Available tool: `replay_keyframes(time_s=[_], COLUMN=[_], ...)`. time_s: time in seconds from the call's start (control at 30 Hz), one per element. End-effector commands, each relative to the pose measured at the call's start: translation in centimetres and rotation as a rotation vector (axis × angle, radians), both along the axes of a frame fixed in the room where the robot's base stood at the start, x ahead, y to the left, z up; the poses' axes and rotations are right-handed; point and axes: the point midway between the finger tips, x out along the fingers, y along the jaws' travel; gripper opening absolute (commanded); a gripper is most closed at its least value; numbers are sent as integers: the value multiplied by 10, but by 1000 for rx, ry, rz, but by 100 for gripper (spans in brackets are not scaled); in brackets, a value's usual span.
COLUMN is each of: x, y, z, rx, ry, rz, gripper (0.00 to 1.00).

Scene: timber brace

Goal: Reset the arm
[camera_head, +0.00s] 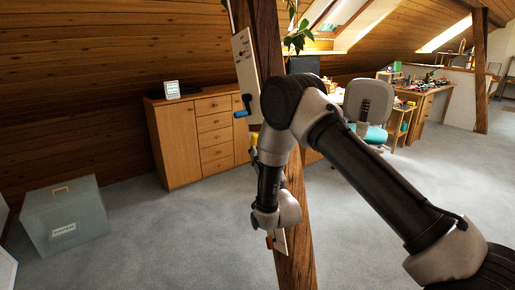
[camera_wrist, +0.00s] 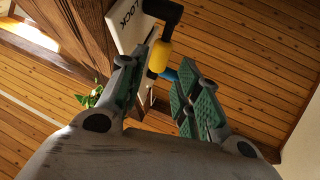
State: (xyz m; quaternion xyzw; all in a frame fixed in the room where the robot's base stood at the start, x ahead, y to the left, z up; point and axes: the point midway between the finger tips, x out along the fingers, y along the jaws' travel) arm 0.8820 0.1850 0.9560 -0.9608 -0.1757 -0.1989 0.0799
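My gripper (camera_wrist: 160,82) is open in the wrist view, its two green-padded fingers apart with nothing visibly held between them. A yellow grip on a black handle (camera_wrist: 160,55) lies just beyond the fingertips; whether they touch it is unclear. A white panel marked "LOCK" (camera_wrist: 126,22) is fixed to the timber post (camera_wrist: 75,30). In the head view my arm is bent sharply in front of the post (camera_head: 268,40), and my gripper is largely hidden behind my arm there. The white panel (camera_head: 245,62) carries a blue handle (camera_head: 242,113).
A wooden cabinet (camera_head: 180,140) with a small white device (camera_head: 172,89) stands behind the post. A grey lidded box (camera_head: 65,215) is on the floor at left. A chair (camera_head: 368,105) and desk (camera_head: 430,100) are at right. Carpet (camera_head: 170,235) is clear at front left.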

Motion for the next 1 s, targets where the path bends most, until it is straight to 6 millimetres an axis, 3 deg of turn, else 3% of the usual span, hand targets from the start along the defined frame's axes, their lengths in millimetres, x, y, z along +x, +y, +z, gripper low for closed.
replay_keyframes(time_s=[0.17, 0.4, 0.5, 0.57, 0.63, 0.7, 0.8, 0.9, 1.0], x=[-9, -9, -5, 0, 6, 3, -19, -48, -81], y=[-4, -4, -2, 1, 5, 6, 1, -13, -39], z=[-4, -4, -13, -30, -63, -111, -175, -197, -191], rx=[1, 0, -18, -46, -101, -183, -315, -421, -509], ry=[-1, -1, 39, 107, 238, 424, 714, 962, 1186], rz=[-1, -1, -1, 2, 10, 24, 49, 69, 80], gripper=[33, 33, 33, 33, 33, 33, 33, 33, 33])
